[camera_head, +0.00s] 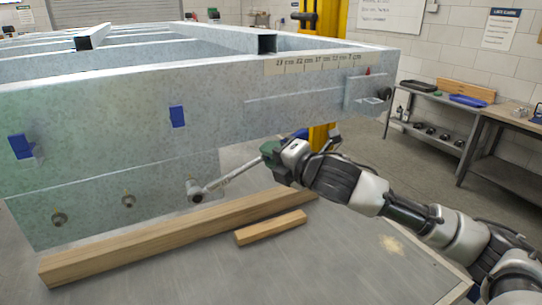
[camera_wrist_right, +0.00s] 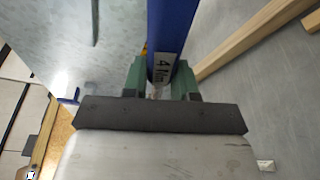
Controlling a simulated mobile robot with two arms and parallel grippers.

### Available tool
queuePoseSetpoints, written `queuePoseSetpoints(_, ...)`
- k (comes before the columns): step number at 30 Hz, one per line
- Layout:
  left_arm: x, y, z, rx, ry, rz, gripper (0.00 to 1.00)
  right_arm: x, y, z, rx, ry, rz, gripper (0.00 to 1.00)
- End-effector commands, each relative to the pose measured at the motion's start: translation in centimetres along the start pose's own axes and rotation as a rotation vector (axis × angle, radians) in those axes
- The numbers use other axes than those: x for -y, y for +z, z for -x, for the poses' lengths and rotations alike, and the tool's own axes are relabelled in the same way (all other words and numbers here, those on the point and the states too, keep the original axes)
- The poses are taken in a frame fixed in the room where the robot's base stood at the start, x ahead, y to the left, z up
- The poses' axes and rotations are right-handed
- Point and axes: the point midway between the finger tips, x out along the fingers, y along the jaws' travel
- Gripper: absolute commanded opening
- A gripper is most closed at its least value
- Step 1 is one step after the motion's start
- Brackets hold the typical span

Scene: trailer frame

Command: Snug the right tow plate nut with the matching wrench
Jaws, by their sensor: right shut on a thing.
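The tow plate (camera_head: 100,200) hangs on the side of the grey trailer frame. It carries a left nut (camera_head: 59,219), a middle nut (camera_head: 128,200) and a right nut, whose place is covered by the wrench head. The wrench (camera_head: 232,177) slants down-left from my right gripper (camera_head: 270,153), its head at the right nut; I cannot tell how fully it is seated. In the right wrist view the green fingers of my right gripper (camera_wrist_right: 165,82) are shut on the wrench's blue handle (camera_wrist_right: 172,30), which has a partly readable label. My left gripper is not in view.
A long wooden beam (camera_head: 160,240) and a short wooden block (camera_head: 271,228) lie on the grey table (camera_head: 330,265) below the wrench. Blue pieces (camera_head: 177,116) are on the frame's side. A shelf bench (camera_head: 440,97) stands at the back right.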

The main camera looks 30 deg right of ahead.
Motion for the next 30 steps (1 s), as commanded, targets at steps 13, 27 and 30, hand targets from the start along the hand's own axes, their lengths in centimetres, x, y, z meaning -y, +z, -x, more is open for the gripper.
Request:
queuePoseSetpoints(13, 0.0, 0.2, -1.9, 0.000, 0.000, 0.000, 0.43, 1.5, 0.0, 0.0, -0.002, 0.030, -0.096, 0.00)
queuePoseSetpoints(27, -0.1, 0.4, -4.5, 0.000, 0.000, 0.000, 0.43, 3.8, -0.5, -0.1, -0.003, 0.057, -0.190, 0.00)
queuePoseSetpoints(30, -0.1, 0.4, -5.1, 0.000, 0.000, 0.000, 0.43, 4.2, -0.6, -0.2, -0.003, 0.067, -0.221, 0.00)
